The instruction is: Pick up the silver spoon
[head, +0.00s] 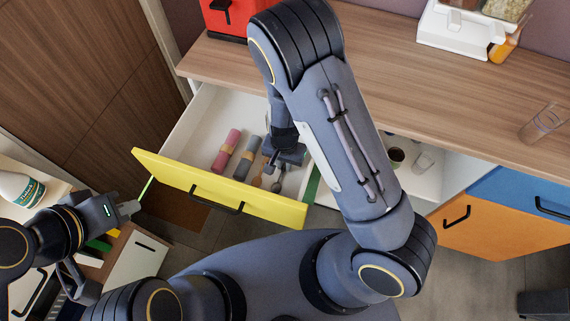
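An open drawer with a yellow front (180,175) holds what looks like the silver spoon (277,186), small and partly hidden, at its right end. A wooden utensil (257,181) lies just left of it. My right gripper (272,166) reaches down into the drawer, over or close beside the upper part of these utensils. The arm hides part of it, and I cannot tell whether its fingers are open or touch the spoon. My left gripper (133,208) is outside the drawer, left of its yellow front, with nothing visible in it. Its finger gap is unclear.
Rolled cloths, one pink (226,150) and one grey (247,157), lie left of the utensils. The wooden countertop (400,80) is above the drawer. An orange cabinet door (510,223) is at right. A white bottle (20,188) stands at far left.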

